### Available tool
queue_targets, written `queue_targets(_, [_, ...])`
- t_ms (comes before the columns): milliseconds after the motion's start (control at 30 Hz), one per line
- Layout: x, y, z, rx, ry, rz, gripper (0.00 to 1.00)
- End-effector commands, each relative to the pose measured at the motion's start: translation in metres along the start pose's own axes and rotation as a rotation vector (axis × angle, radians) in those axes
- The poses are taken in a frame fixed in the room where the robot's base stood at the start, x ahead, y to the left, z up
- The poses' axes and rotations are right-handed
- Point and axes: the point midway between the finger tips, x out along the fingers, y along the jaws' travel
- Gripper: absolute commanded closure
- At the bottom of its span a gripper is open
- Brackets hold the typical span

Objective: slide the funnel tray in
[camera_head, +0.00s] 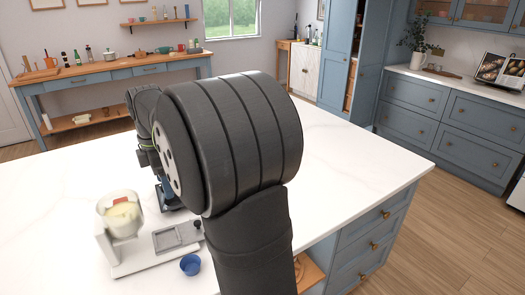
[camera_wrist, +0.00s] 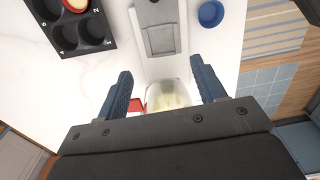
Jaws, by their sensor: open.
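A white machine (camera_head: 125,262) stands on the white worktop, with a round hopper (camera_head: 121,216) of pale yellow stuff and a red part (camera_head: 122,201). A grey tray-like piece with a recess (camera_head: 178,238), which looks like the funnel tray, lies on the machine's low base; it shows at the top of the wrist view (camera_wrist: 160,38). I cannot tell how far in it sits. My gripper (camera_wrist: 161,72) is open and empty above the machine, its fingers either side of the hopper (camera_wrist: 168,97) in the wrist view. My arm hides most of the gripper in the head view.
A small blue bowl (camera_head: 190,265) stands right of the machine. A dark muffin tin (camera_wrist: 72,28) with a red-rimmed cup (camera_wrist: 76,4) lies left of it in the wrist view. The worktop's right part (camera_head: 350,170) is clear. Blue drawers (camera_head: 375,235) are below its edge.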

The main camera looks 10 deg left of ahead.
Motion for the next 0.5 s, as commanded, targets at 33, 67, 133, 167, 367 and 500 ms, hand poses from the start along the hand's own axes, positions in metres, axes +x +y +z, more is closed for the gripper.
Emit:
queue_targets(33, [0.001, 0.0, 0.001, 0.004, 0.002, -0.001, 0.47])
queue_targets(67, [0.002, 0.0, 0.002, 0.011, 0.006, -0.003, 0.53])
queue_targets(133, [0.007, -0.001, 0.009, 0.045, 0.028, -0.01, 0.67])
queue_targets(167, [0.01, -0.001, 0.014, 0.069, 0.043, -0.014, 0.73])
queue_targets(367, [0.046, -0.008, 0.064, 0.368, 0.231, -0.057, 1.0])
queue_targets(500, [0.069, -0.016, 0.104, 0.633, 0.392, -0.079, 1.0])
